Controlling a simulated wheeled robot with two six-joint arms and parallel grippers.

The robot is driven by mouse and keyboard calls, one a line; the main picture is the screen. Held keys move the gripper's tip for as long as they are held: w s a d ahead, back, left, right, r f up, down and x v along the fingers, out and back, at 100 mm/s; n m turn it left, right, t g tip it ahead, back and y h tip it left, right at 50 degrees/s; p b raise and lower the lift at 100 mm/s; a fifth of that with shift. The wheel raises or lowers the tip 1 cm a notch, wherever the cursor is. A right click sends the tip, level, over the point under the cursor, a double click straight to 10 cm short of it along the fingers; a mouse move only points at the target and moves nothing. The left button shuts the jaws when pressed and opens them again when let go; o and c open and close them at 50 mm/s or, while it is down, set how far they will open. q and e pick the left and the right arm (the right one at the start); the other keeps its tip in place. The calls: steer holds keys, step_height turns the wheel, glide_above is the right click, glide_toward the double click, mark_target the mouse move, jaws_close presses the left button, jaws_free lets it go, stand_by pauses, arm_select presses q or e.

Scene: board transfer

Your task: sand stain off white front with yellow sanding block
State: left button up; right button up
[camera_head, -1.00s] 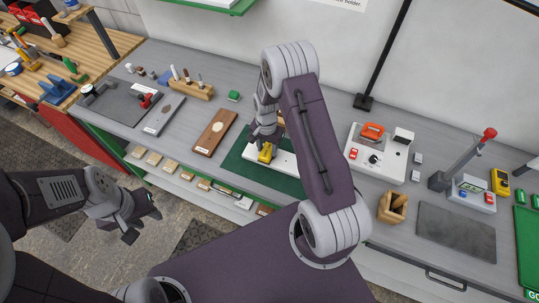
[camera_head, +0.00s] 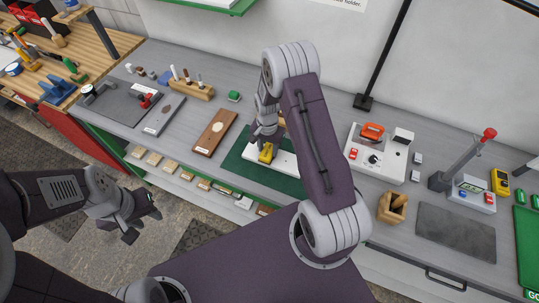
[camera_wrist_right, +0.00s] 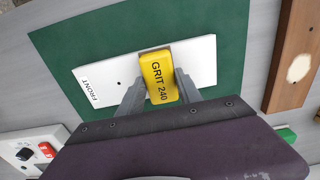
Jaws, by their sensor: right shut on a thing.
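The white front (camera_head: 285,161) lies flat on a green mat (camera_head: 240,150). It also shows in the right wrist view (camera_wrist_right: 112,80), with the word FRONT at one end and a small dark hole. My right gripper (camera_wrist_right: 160,88) is shut on the yellow sanding block (camera_wrist_right: 158,76), marked GRIT 240. The block is over the white front, near its middle in the wrist view; it also shows in the head view (camera_head: 266,153). No stain shows on the visible part of the front; the block and fingers hide some. My left gripper (camera_head: 142,226) hangs in front of the bench, away from the work.
A brown board (camera_head: 214,132) with a pale patch and a grey board (camera_head: 164,114) lie left of the mat. A green block (camera_head: 233,96) sits behind. A white control box (camera_head: 378,152) and a wooden holder (camera_head: 392,207) stand to the right.

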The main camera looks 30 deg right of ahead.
steer(key=shift+s+d+f, duration=0.1)
steer(key=shift+s+d, duration=0.25)
steer(key=shift+s, duration=0.25)
steer(key=shift+s+d, duration=0.45)
steer(key=shift+s, duration=0.15)
steer(key=shift+s+d, duration=0.1)
steer(key=shift+d, duration=0.05)
step_height(320, 180, up, 7)
steer(key=p, duration=0.6)
